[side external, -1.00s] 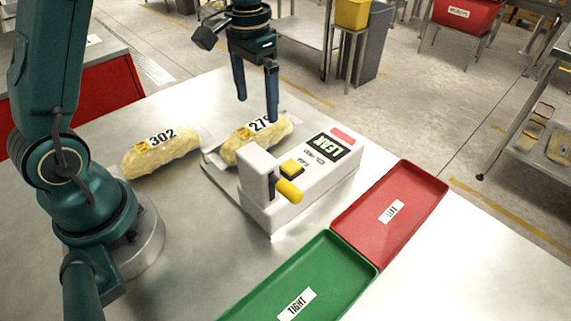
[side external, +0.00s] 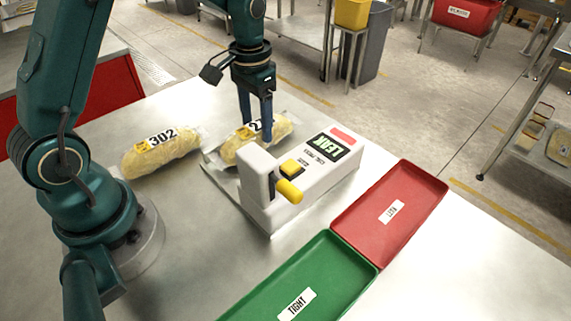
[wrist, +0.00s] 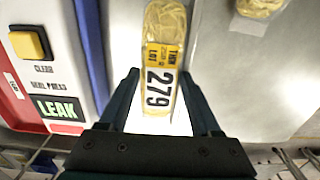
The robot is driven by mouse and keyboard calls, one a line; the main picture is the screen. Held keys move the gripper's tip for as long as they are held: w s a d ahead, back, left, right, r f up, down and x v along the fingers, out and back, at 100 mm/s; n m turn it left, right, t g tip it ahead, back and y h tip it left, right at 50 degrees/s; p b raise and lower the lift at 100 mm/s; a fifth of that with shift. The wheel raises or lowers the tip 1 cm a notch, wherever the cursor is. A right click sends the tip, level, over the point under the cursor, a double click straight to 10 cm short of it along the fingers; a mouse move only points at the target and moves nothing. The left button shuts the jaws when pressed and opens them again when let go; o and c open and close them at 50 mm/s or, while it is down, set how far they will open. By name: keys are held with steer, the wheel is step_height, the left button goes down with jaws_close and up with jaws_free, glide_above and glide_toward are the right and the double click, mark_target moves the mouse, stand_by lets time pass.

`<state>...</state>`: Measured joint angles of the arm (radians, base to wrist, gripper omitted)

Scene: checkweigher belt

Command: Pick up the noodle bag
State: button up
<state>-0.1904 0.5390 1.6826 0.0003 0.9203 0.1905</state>
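A clear bag of yellow noodles labelled 279 (side external: 275,128) lies on the scale-like plate of the white tester. It also shows in the wrist view (wrist: 162,28), running lengthwise between my fingers. My gripper (side external: 256,130) is over this bag, pointing down, and its fingertips reach about the height of the bag's top. In the wrist view my gripper (wrist: 160,76) is open, one finger on each side of the bag with gaps visible. A second noodle bag, labelled 302 (side external: 172,152), lies on the table to the left; its edge shows in the wrist view (wrist: 260,8).
The white tester (side external: 310,185) has a yellow button, a yellow-tipped lever and a display reading LEAK (wrist: 57,108) beside my gripper. An empty green tray labelled TIGHT (side external: 335,255) and an empty red tray (side external: 425,180) stand to the right. The front table is clear.

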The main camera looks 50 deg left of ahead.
jaws_close()
